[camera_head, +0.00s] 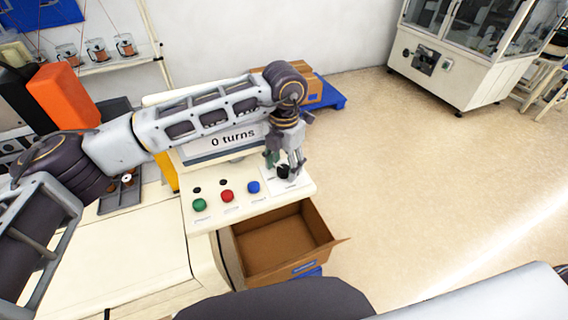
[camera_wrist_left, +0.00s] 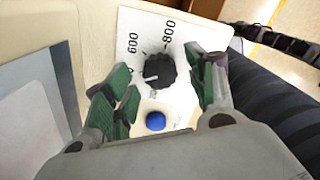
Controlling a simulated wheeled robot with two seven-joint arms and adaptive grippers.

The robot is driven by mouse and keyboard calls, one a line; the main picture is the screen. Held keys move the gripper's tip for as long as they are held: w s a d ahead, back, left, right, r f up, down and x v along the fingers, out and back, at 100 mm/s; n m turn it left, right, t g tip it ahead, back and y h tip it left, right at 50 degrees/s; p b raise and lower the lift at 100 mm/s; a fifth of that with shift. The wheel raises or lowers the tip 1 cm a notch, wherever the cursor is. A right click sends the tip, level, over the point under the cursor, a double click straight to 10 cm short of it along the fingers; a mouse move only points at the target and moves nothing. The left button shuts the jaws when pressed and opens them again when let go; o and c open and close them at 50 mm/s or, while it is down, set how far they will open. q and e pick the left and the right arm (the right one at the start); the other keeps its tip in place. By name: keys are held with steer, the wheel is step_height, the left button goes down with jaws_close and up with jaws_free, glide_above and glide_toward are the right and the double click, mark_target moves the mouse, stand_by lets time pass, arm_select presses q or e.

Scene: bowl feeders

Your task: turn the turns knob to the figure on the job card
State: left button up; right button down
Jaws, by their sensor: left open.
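The black turns knob (camera_wrist_left: 160,71) sits on a white dial plate (camera_wrist_left: 136,24) with the figures 600 and 800 readable. Its pale pointer mark faces the lower left in the wrist view. In the head view the knob (camera_head: 283,172) is at the right end of the cream panel. The display (camera_head: 233,141) reads "0 turns". My left gripper (camera_head: 283,164) is over the knob, open; in the wrist view its green-padded fingers (camera_wrist_left: 165,85) stand either side of it, with a gap visible on the left. I cannot make out a job card. My right gripper is out of view.
Green (camera_head: 200,205), red (camera_head: 227,196) and blue (camera_head: 253,187) buttons line the panel beside the knob. An open cardboard box (camera_head: 278,264) stands below the panel's front. An orange bin (camera_head: 63,96) is at left. The floor at right is clear up to a glazed machine (camera_head: 440,75).

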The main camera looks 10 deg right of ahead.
arm_select(q)
steer(key=shift+f, duration=0.55)
steer(key=c, duration=1)
steer(key=shift+c, duration=0.2)
